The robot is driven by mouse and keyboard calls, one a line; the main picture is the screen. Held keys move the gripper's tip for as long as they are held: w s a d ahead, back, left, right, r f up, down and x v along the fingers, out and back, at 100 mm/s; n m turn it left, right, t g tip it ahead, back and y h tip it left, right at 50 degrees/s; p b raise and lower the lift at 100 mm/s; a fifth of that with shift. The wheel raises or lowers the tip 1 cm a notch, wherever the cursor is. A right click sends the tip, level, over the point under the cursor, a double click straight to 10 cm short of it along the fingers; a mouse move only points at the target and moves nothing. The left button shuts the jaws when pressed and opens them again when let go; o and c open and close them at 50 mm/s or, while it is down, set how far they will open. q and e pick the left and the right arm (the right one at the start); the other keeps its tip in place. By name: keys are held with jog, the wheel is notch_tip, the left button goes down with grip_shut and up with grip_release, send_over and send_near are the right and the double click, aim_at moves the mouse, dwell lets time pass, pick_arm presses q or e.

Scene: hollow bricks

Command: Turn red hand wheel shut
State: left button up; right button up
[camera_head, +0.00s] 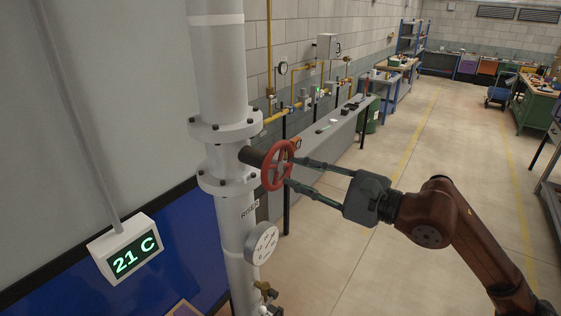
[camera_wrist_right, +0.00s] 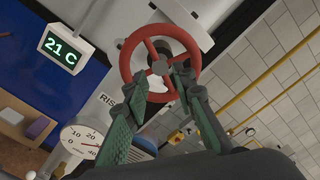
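The red hand wheel (camera_head: 267,172) sits on a short dark stem out of the flanged white pipe (camera_head: 232,160). Its face is turned right, towards my right gripper. My right gripper (camera_head: 292,171) reaches in from the right with its two long fingers spread apart, the tips at or very near the wheel's rim. In the wrist view the wheel (camera_wrist_right: 126,64) shows its round rim and hub, and the fingers (camera_wrist_right: 158,78) overlap its lower part with a gap between them. I cannot tell whether the tips touch the rim. My left gripper is not in view.
A round gauge (camera_head: 262,243) is on the pipe below the wheel, near a RISER label. A "21 C" display (camera_head: 125,248) hangs at left. Behind the pipe, yellow piping (camera_head: 269,60) and a grey ledge (camera_head: 335,130) line the wall. The floor at right (camera_head: 440,140) is clear.

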aim_at(281, 167)
jog(key=p+x, duration=0.1)
jog(key=x, duration=0.3)
jog(key=shift+a+r, duration=0.15)
jog(key=shift+w+a+p, duration=0.3)
jog(key=shift+w+a, duration=0.1)
jog(key=shift+a, duration=0.1)
jog(key=shift+c, duration=0.4)
grip_shut()
